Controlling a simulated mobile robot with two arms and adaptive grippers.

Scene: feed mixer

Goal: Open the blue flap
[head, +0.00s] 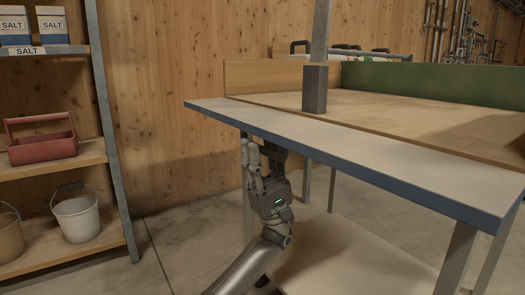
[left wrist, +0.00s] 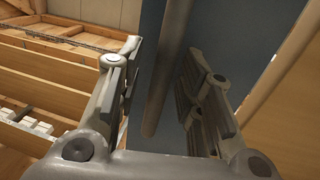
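The blue flap (head: 340,143) lies nearly level at the front of the wooden box, with a pale top and a blue front edge. Its blue-grey underside (left wrist: 160,30) fills the middle of the left wrist view. A grey bar (left wrist: 168,75) runs along this side. My left gripper (head: 262,150) is under the flap near its left end in the head view. In the wrist view its fingers are spread, one on each side of the bar, with visible gaps. Whether the fingertips touch the panel cannot be told. My right gripper is not in view.
A wooden box (head: 440,108) with a green side (head: 440,85) and a grey post (head: 315,88) lies behind the flap. A pale lower shelf (head: 350,255) and legs are below. At left, a shelf rack (head: 108,130) holds a red caddy (head: 42,148) and buckets.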

